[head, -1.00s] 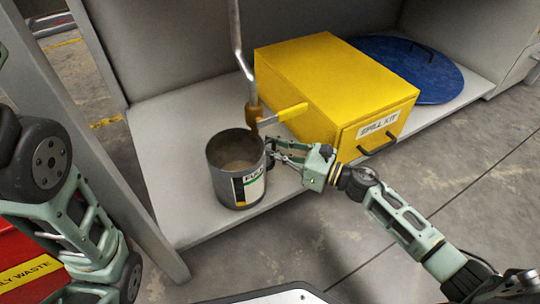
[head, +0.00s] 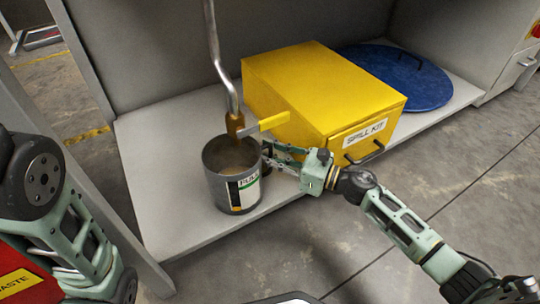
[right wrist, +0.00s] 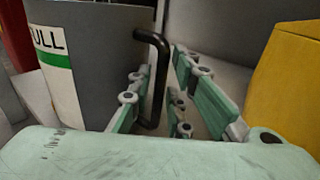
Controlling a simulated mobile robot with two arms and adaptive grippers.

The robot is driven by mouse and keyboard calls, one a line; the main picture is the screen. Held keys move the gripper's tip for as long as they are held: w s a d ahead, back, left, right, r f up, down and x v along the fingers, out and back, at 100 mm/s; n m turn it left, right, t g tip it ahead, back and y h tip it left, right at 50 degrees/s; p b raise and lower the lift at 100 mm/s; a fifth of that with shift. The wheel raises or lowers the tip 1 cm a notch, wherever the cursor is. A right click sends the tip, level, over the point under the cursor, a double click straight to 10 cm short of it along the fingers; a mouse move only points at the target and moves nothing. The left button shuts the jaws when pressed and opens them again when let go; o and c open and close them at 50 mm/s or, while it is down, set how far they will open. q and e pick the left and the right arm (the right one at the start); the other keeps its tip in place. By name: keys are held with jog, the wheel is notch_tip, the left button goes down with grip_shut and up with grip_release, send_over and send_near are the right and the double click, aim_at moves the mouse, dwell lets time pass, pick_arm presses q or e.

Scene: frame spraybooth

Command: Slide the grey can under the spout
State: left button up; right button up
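The grey can (head: 218,185) stands upright on the shelf, with a white, green and black label and an open top. The spout (head: 213,45) comes down from above, with a brass valve (head: 235,124) and a yellow lever at its end. In the head view the valve's lower end overlaps the back of the can's opening; its exact height above the rim is hard to tell. My right gripper (head: 277,157) is at the can's right side. In the right wrist view its fingers are apart, with the can's black handle (right wrist: 163,80) between them. My left gripper is out of view.
A yellow spill kit box (head: 320,85) stands right behind my right gripper. A blue round lid (head: 410,80) lies farther right. The grey shelf (head: 155,185) is bare left of the can. A grey upright (head: 75,165) stands at the left. A red waste bin (head: 20,280) is at lower left.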

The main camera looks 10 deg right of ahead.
jog(key=shift+o, duration=0.9)
jog(key=shift+w+d+r, duration=0.1)
jog(key=shift+w+d, duration=0.35)
jog(key=shift+d, duration=0.2)
jog(key=s+v, duration=0.1)
jog(key=v, duration=1)
jog(key=shift+s+a, duration=0.15)
jog(key=shift+s, duration=0.1)
jog(key=shift+a, duration=0.1)
